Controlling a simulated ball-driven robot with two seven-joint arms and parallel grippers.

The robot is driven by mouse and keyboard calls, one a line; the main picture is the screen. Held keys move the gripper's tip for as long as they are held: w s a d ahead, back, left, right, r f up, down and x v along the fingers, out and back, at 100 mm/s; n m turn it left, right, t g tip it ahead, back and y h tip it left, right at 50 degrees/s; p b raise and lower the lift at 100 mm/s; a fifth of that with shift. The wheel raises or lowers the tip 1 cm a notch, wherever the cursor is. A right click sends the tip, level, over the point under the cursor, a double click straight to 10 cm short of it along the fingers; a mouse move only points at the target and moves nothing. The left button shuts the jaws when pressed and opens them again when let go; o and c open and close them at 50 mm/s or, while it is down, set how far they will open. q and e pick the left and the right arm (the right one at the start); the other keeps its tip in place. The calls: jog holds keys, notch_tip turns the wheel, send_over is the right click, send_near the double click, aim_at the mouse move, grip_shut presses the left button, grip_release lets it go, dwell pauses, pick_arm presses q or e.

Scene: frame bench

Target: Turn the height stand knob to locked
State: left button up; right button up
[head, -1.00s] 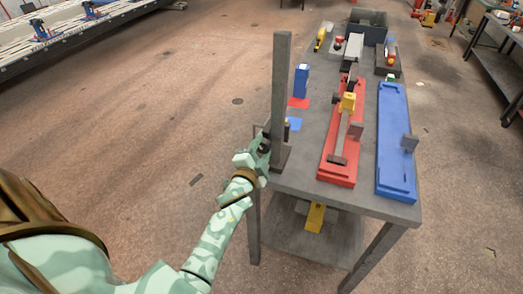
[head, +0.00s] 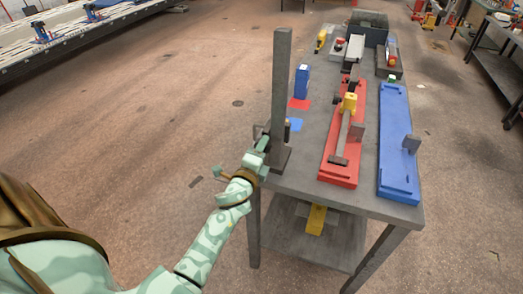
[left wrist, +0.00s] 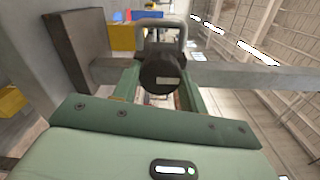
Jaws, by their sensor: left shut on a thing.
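The height stand is a tall grey post (head: 281,85) on a square foot at the near left corner of the bench. My left gripper (head: 262,147) is at the lower part of the post. In the left wrist view, its green fingers (left wrist: 160,95) stand on both sides of a round black knob (left wrist: 160,66) and are shut on it. A short pale mark shows on the knob face. In the head view the knob is mostly hidden by my gripper. I cannot read a locked or unlocked marking. My right gripper is out of view.
The grey bench (head: 400,208) carries a red fixture (head: 338,172) with a yellow clamp and a blue fixture (head: 396,150). A blue block (head: 302,82) and red and blue patches lie beside the post. The floor left of the bench is clear.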

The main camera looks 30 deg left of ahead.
pick_arm(q)
jog(key=shift+f, duration=0.1)
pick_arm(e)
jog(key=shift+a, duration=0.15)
pick_arm(q)
jog(key=o, duration=1)
